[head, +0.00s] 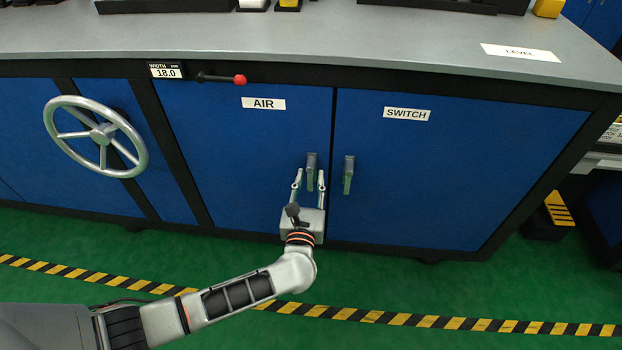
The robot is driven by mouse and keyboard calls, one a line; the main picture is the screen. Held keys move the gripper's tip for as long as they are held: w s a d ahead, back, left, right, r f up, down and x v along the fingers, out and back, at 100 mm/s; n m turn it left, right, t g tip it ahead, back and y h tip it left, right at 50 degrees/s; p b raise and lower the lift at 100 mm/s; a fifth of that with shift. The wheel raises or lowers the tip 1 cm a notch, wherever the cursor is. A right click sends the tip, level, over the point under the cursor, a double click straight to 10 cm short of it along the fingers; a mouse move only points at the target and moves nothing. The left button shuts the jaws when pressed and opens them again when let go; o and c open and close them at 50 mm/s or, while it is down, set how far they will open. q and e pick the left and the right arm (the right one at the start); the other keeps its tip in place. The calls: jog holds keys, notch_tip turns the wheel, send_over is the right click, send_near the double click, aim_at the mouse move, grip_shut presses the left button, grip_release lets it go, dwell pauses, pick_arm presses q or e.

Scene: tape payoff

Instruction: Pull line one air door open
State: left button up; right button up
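The blue air door (245,150) with its white AIR label (263,103) is shut, flush with the cabinet front. Its grey upright handle (311,171) is at the door's right edge. My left gripper (309,180) is open, with one finger on each side of this handle in the picture. I cannot tell whether the fingers touch it. My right gripper is not in view.
The blue SWITCH door (450,165) is shut, its handle (348,174) close right of my gripper. A handwheel (97,135) and a red-knobbed lever (238,79) stick out at left. Green floor (400,285) with striped tape lies clear in front.

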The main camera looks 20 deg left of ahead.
pick_arm(q)
jog(key=shift+w, duration=0.25)
grip_shut()
